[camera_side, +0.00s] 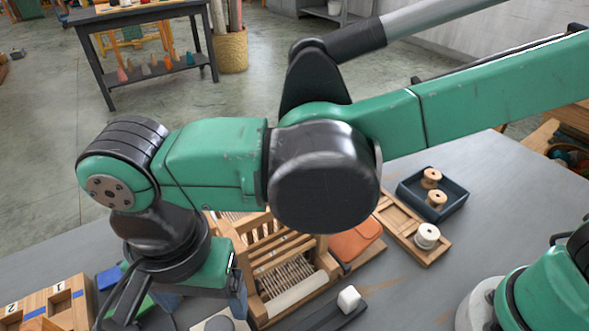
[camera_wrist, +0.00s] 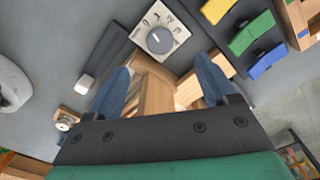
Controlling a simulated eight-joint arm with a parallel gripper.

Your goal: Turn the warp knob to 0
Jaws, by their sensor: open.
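The warp knob (camera_wrist: 159,40) is a round dark grey dial on a pale square plate (camera_wrist: 184,34), at the top middle of the wrist view. A short light pointer line shows on its face. In the side view the knob (camera_side: 219,324) is cut by the bottom edge. My gripper (camera_wrist: 162,64) is open, with its two blue fingers apart and nothing between them. The knob lies beyond the fingertips in the wrist view, apart from them. In the side view my arm hides much of the gripper.
A wooden loom (camera_side: 290,262) stands beside the gripper. A white block (camera_side: 349,299) sits on a dark rail. A numbered wooden box (camera_side: 45,305) and a dark tray of spools (camera_side: 457,203) flank the work.

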